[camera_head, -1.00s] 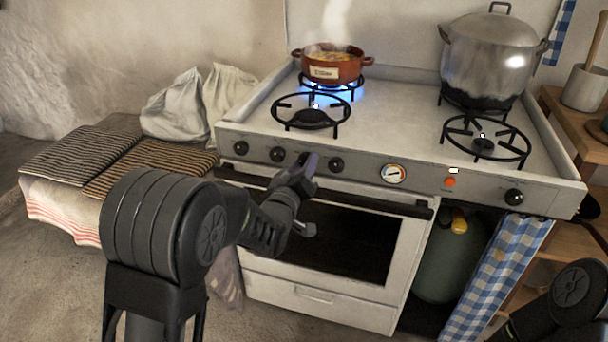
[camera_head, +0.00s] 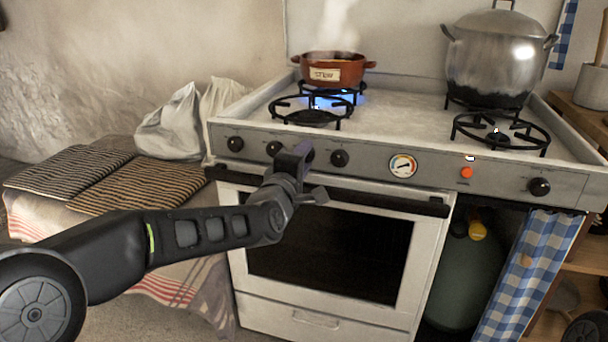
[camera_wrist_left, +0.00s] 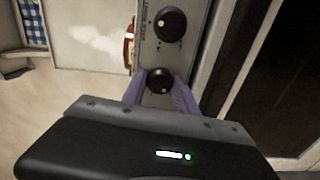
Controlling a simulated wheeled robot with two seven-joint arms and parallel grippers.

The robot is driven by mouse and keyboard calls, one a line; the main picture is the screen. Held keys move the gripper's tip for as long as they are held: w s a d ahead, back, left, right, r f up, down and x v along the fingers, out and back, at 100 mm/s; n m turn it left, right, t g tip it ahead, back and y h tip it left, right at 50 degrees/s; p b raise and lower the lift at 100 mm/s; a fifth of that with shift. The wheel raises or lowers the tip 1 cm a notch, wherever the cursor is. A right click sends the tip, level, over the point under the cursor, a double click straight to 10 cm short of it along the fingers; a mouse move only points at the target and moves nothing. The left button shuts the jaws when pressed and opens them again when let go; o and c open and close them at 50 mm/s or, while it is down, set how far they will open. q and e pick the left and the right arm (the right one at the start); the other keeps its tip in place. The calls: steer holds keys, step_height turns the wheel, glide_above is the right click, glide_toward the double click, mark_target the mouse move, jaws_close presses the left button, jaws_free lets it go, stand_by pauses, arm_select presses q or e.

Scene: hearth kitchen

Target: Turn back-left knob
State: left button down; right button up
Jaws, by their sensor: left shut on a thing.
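My left gripper (camera_head: 300,153) is at the stove's front panel, in front of the third knob from the left, which it mostly hides in the head view. In the left wrist view its two purple fingers sit on either side of a black knob (camera_wrist_left: 160,82), shut on it. Another knob (camera_wrist_left: 168,24) shows beyond it. In the head view two knobs (camera_head: 235,143) and (camera_head: 273,148) are left of the gripper, and one (camera_head: 340,158) is right of it. A reddish-brown pot (camera_head: 333,70) stands on the back-left burner with blue flame under it. My right gripper is out of view.
The stove (camera_head: 400,125) also carries a large metal pot (camera_head: 495,62) at the back right. The oven handle (camera_head: 385,200) runs below the knobs. A gauge (camera_head: 403,166), a red button (camera_head: 466,173) and another knob (camera_head: 540,187) are farther right. Striped cushions (camera_head: 140,185) lie left.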

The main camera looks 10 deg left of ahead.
arm_select(q)
steer(key=shift+n+b, duration=0.8)
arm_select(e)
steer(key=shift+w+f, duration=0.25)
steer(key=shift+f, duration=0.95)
arm_select(q)
steer(key=c, duration=0.9)
jaws_free()
steer(key=shift+c, duration=0.2)
steer(key=s+p, duration=0.1)
steer(key=s, duration=0.6)
steer(key=shift+s+a, duration=0.25)
steer(key=shift+s, duration=0.1)
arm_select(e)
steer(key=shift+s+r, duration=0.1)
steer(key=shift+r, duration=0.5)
